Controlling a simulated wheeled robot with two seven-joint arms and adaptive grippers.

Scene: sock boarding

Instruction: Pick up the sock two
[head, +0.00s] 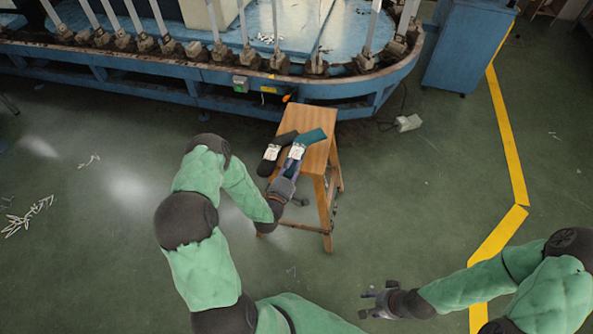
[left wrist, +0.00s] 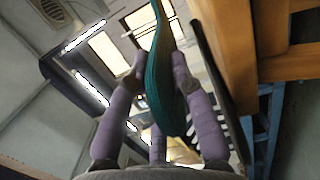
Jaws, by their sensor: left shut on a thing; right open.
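A teal sock (head: 311,137) with a white label lies on the wooden stool (head: 317,155), its near end at my left gripper. My left gripper (head: 291,170) is shut on this teal sock; in the left wrist view the teal sock (left wrist: 161,75) is pinched between the fingers (left wrist: 158,85). A black sock (head: 271,152) with a white label lies beside it to the left on the stool. My right gripper (head: 378,298) is open and empty, low in the head view above the floor. Which sock is number two cannot be told.
A blue boarding machine (head: 200,87) with a row of upright forms runs behind the stool. A blue cabinet (head: 466,45) stands at the upper right. A yellow line (head: 508,130) marks the floor. The green floor right of the stool is mostly clear.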

